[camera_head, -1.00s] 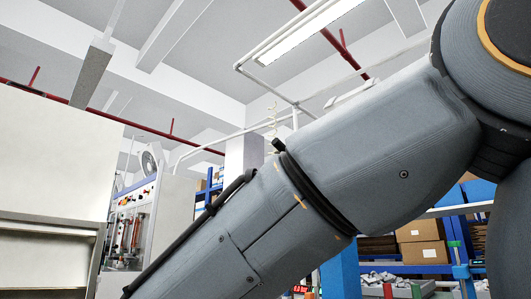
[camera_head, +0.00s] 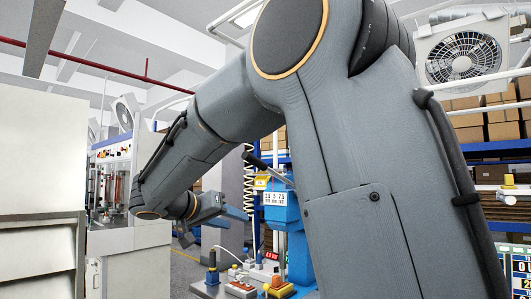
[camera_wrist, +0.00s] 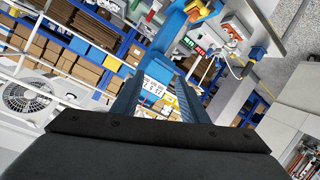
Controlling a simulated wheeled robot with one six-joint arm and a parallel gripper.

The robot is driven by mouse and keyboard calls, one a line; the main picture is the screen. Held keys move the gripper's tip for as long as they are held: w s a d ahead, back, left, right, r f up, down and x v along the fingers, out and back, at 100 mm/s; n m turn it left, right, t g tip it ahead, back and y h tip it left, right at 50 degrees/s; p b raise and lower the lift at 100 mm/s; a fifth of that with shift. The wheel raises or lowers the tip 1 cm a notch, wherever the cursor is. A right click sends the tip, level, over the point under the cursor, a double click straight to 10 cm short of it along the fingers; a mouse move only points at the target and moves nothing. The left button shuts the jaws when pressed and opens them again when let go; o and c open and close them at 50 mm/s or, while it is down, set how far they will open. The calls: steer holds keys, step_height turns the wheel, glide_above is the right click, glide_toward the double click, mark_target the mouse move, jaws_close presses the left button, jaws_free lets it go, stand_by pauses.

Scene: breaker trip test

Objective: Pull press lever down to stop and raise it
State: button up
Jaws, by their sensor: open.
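The blue press (camera_head: 275,215) stands in the middle of the head view, partly hidden by my arm. It has a white number label on its head. A dark lever rod (camera_head: 270,170) slants across its top, sloping down to the right. My gripper (camera_head: 236,217) is just left of the press in the picture, below the lever, with its blue-grey fingers pointing right. It is open and nothing shows held. In the wrist view the press head and label (camera_wrist: 154,86) show between the open fingers (camera_wrist: 160,97); I cannot make out the lever clearly there.
A bench with small coloured devices (camera_head: 240,288) lies below the press. Shelves with boxes (camera_head: 470,135) and a fan (camera_head: 463,58) are at the right. A large pale cabinet (camera_head: 40,160) fills the left, with a test machine (camera_head: 112,190) behind it.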

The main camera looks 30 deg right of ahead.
mark_target(247, 160)
steer(key=d+r+m+h+p, duration=0.1)
steer(key=d+r+p, duration=0.1)
steer(key=r, duration=0.3)
steer(key=w+d+r+m+h+p, duration=0.1)
steer(key=d+r+p, duration=0.1)
steer(key=r, duration=0.4)
steer(key=w+d+r+m+h+p, duration=0.1)
steer(key=r+p, duration=0.1)
steer(key=r, duration=0.3)
steer(key=shift+d+r+m+t+h, duration=0.2)
steer(key=shift+d+m+t+h, duration=0.1)
steer(key=shift+d, duration=0.1)
steer(key=p+x, duration=0.3)
steer(key=x, duration=0.4)
steer(key=shift+d+p, duration=0.25)
steer(key=shift+p, duration=0.05)
steer(key=shift+w, duration=0.1)
jaws_close()
